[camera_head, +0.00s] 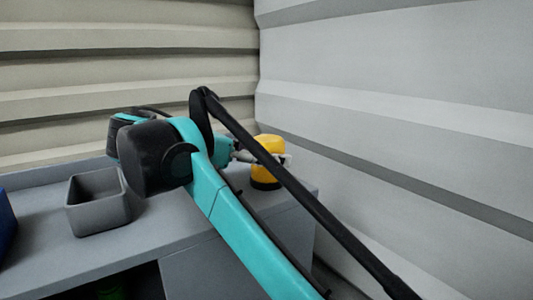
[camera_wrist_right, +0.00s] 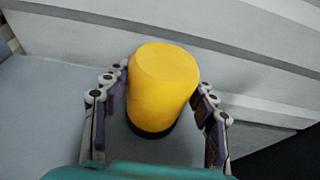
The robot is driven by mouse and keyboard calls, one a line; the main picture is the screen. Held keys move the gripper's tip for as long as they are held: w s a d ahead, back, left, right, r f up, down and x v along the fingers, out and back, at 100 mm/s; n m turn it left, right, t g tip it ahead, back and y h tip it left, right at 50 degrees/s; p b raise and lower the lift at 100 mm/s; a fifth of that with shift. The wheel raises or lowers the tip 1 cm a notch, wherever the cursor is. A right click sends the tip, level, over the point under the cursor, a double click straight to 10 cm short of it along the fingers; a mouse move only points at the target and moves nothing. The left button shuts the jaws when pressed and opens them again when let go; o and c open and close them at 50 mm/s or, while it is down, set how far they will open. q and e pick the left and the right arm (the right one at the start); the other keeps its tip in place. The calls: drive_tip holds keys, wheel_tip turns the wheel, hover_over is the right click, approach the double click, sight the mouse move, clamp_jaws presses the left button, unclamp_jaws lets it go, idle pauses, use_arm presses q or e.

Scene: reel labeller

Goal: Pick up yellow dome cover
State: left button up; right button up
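The yellow dome cover (camera_head: 269,144) stands upright at the right end of the grey bench, with a black band at its base. It also shows in the right wrist view (camera_wrist_right: 162,85), between the fingers. My right gripper (camera_wrist_right: 164,92) is open around it, one finger on each side. The fingers are close to its sides; whether they touch cannot be told. In the head view my right arm hides part of the gripper and of the cover. My left gripper is not in view.
A grey open bin (camera_head: 97,218) stands on the bench (camera_head: 165,235) at the left, and it looks empty. A blue object (camera_head: 6,225) is at the left edge. Corrugated walls (camera_head: 400,90) rise close behind and right of the bench. Bare bench top lies between bin and cover.

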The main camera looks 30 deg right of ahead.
sight(277, 136)
drive_tip(key=shift+s, duration=0.1)
drive_tip(key=shift+r, duration=0.1)
wheel_tip(277, 136, up, 4)
drive_tip(key=shift+f, duration=0.1)
drive_tip(key=s+r, duration=0.7)
drive_tip(key=s, duration=0.4)
wheel_tip(277, 136, up, 7)
drive_tip(key=w+p, duration=0.1)
drive_tip(key=p, duration=0.6)
